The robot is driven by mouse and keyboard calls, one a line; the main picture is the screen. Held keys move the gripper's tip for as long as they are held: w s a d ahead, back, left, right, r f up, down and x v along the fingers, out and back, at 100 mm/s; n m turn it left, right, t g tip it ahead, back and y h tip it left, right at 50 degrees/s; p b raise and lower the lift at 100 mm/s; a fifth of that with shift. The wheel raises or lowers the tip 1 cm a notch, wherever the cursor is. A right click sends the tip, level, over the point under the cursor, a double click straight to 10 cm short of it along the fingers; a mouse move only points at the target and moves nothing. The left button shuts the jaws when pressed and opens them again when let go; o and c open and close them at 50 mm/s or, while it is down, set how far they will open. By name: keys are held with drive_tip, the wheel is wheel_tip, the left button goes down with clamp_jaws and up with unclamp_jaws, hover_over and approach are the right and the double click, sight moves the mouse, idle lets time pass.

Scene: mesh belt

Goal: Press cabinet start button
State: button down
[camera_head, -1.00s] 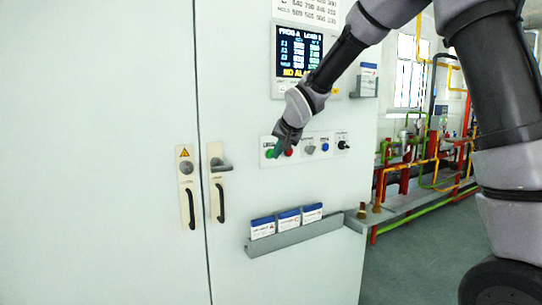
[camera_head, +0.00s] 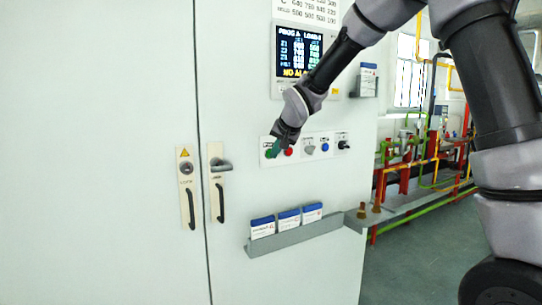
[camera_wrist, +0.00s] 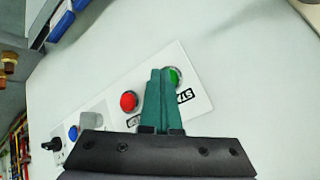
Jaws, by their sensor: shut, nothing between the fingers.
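The button panel (camera_head: 316,135) is a white strip on the pale cabinet front (camera_head: 290,190). In the wrist view, the green start button (camera_wrist: 174,76) shows just right of my gripper's tips, partly covered by them. My gripper (camera_wrist: 160,72) has its two teal fingers together, with nothing between them. Its tips lie over the green button's left edge; I cannot tell if they touch it. The red button (camera_wrist: 129,101) is to the left of the fingers. In the head view my gripper (camera_head: 271,153) hides most of the green button, and the red button (camera_head: 289,152) is beside it.
A grey knob (camera_head: 309,149), a blue button (camera_head: 325,146) and a black switch (camera_head: 344,145) sit farther right on the panel. A screen (camera_head: 299,52) is above. A grey rack (camera_head: 293,237) with several blue-and-white boxes juts out below. Door handles (camera_head: 220,190) are at left.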

idle(0.4)
drive_tip(key=shift+s+d, duration=0.5)
drive_tip(key=shift+s, duration=0.2)
drive_tip(key=shift+s, duration=0.1)
drive_tip(key=shift+s+d, duration=0.7)
drive_tip(key=shift+s, duration=0.3)
drive_tip(key=shift+s+d, duration=0.7)
drive_tip(key=shift+s, duration=0.3)
